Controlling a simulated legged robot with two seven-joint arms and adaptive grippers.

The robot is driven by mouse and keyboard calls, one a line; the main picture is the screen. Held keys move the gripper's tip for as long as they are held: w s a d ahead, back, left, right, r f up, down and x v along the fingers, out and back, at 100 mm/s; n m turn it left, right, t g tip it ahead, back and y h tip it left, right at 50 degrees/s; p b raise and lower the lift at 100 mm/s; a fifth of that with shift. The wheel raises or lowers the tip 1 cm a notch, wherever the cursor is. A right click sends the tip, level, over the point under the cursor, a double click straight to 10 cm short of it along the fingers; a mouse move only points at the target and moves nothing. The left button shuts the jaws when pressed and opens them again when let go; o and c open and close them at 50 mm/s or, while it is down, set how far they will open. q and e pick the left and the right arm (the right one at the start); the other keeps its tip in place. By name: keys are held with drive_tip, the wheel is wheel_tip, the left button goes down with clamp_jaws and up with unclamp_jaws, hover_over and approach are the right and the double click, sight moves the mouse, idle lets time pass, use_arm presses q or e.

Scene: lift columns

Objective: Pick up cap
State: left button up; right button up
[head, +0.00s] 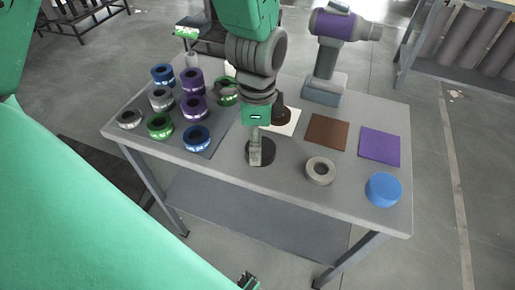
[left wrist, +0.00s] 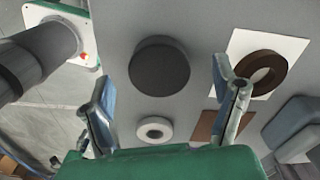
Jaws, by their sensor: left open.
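A round black cap (head: 261,152) lies on the grey table near its front middle. My left gripper (head: 256,158) points down at it in the head view and partly covers it. In the left wrist view the cap (left wrist: 160,65) shows whole, as a dark disc. My left gripper (left wrist: 166,95) is open there, with one finger on each side of the picture and nothing between the tips. The cap appears beyond the fingertips, and I see no contact. My right gripper is not recognisable in either view.
On the table (head: 225,172), a grey ring (head: 320,171) and blue cap (head: 383,189) lie to the right. A brown ring (head: 281,115), brown square (head: 327,131) and purple square (head: 379,146) lie behind. Several coloured rolls stand left. A purple tool (head: 335,28) stands at the back.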

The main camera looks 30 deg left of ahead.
sight(264, 148)
use_arm(q)
drive_tip(key=f, duration=0.1)
drive_tip(key=d+f, duration=0.1)
drive_tip(key=shift+w+f, duration=0.1)
drive_tip(key=shift+f, duration=0.3)
drive_tip(key=shift+d+f+b, duration=0.2)
drive_tip(key=shift+d+b, duration=0.1)
drive_tip(key=shift+a, duration=0.3)
drive_tip(key=shift+c, duration=0.5)
drive_tip(key=shift+a+f, duration=0.1)
drive_tip(key=shift+a, duration=0.35)
drive_tip(key=c, duration=1.2)
drive_tip(key=shift+d, duration=0.25)
drive_tip(key=shift+d+r, duration=0.15)
drive_tip(key=shift+r, duration=0.1)
drive_tip(key=r+p, duration=0.1)
drive_tip(key=r, duration=0.5)
drive_tip(key=r+p, duration=0.1)
drive_tip(key=r, duration=0.2)
drive_tip(key=shift+a+r+p, duration=0.25)
drive_tip(key=shift+r+p, duration=0.05)
drive_tip(key=shift+p, duration=0.05)
drive_tip(key=shift+d+r+p, duration=0.3)
drive_tip(key=shift+r+p, duration=0.65)
drive_tip(key=shift+p, duration=0.05)
use_arm(e)
drive_tip(key=r, duration=0.1)
drive_tip(key=d+r, duration=0.1)
drive_tip(key=r, duration=0.1)
drive_tip(key=shift+r, duration=0.2)
